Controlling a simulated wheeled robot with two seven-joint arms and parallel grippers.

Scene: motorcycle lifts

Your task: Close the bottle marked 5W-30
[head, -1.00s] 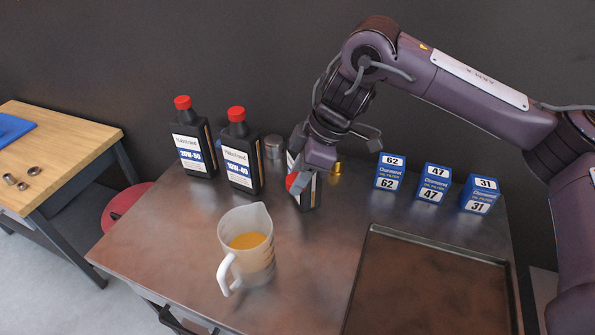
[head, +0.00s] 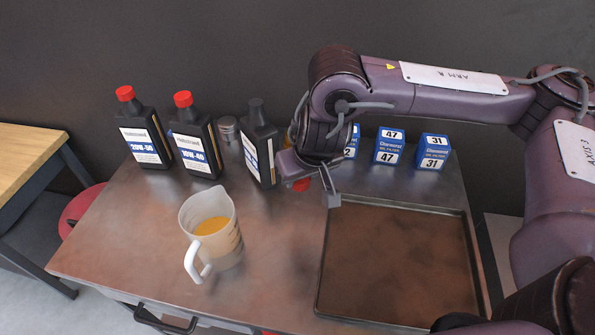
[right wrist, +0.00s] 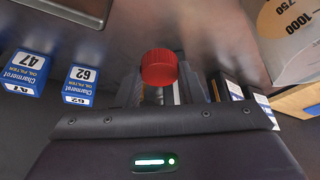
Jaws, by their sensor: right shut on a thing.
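A black oil bottle (head: 262,150) with a bare black neck and no cap stands upright on the metal table; its white and blue label is turned aside and I cannot read it. My right gripper (head: 308,180) is just right of this bottle, shut on a red cap (head: 301,185). The right wrist view shows the red cap (right wrist: 159,67) at the fingertips of my right gripper (right wrist: 163,92). Two capped bottles stand further left, marked 20W-50 (head: 143,145) and 10W-40 (head: 194,150). My left gripper is not in view.
A measuring jug (head: 212,235) with amber liquid stands in front of the bottles. A brown tray (head: 322,275) lies at the right. Blue filter boxes (head: 390,147) stand behind it, one partly hidden by my arm. A metal can (head: 228,128) is behind the bottles.

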